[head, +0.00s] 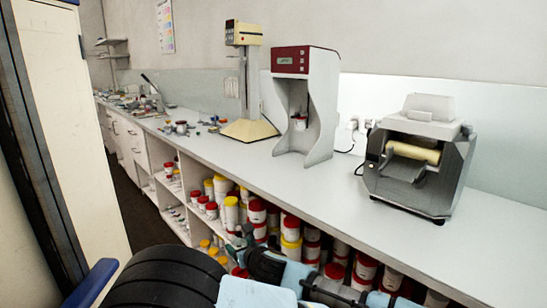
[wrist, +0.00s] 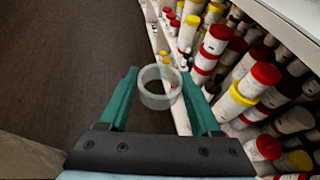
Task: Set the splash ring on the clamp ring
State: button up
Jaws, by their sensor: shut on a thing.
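In the wrist view my gripper (wrist: 159,80) has its two teal fingers on either side of a pale, see-through ring, which I take to be the splash ring (wrist: 160,102). The ring sits between the fingertips, with its opening showing, above the dark floor and beside the shelves. In the head view my arm is low in the picture, in front of the shelves and below the counter top; the ring cannot be made out there. I cannot pick out the clamp ring in either view.
The long white counter (head: 350,185) carries a beige stand mixer (head: 244,80), a red-and-white cabinet machine (head: 305,65), a grey roller machine (head: 415,185) and small clutter at the far left. Shelves beneath hold many red- and yellow-lidded tubs (wrist: 215,42). Bare counter lies between the machines.

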notch_tip(320, 180, up, 6)
jog(key=m+t+h+p, duration=0.1)
jog(key=m+h+p, duration=0.2)
jog(key=m+h, duration=0.2)
jog(key=shift+r+m+t+h+p, duration=0.2)
jog(key=shift+m+t+h+p, duration=0.15)
jog(key=shift+h, duration=0.45)
dwell(0.3)
